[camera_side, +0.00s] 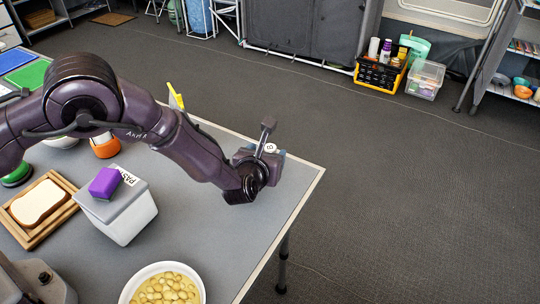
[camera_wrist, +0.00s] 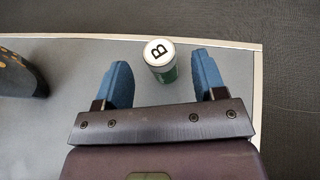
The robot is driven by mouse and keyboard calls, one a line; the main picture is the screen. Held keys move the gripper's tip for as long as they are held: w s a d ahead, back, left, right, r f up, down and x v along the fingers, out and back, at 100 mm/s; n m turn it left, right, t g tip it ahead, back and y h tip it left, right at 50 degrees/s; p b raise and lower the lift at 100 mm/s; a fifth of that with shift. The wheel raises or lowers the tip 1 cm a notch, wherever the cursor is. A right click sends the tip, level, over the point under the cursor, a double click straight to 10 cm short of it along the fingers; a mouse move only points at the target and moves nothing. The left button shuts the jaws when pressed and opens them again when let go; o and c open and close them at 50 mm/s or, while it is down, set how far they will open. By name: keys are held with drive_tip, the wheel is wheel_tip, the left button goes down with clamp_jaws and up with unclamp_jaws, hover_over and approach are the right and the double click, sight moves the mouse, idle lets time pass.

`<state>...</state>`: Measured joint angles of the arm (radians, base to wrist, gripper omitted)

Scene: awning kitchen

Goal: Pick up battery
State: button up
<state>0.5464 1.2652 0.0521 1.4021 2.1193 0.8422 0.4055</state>
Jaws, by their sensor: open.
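The battery (camera_wrist: 168,72) shows in the wrist view as a short upright cylinder with a green side and a white top marked with a black B. It stands near the far table edge, between the forward ends of my two blue fingers, with a gap on each side. My gripper (camera_wrist: 163,82) is open and empty. In the side view my gripper (camera_side: 262,157) is low over the table's right corner. Only the battery's white top (camera_side: 270,148) shows there; the gripper hides the rest.
A white-grey container (camera_side: 125,212) with a purple block (camera_side: 104,182) on it stands left of my gripper. A bowl of yellowish pieces (camera_side: 165,271) is at the front. Bread (camera_side: 38,203) lies on a wooden tray. A dark orange-spotted object (camera_wrist: 22,70) is left in the wrist view.

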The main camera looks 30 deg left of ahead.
drive_tip(key=shift+x, duration=1.65)
drive_tip(key=c, duration=1)
drive_tip(key=shift+c, duration=0.2)
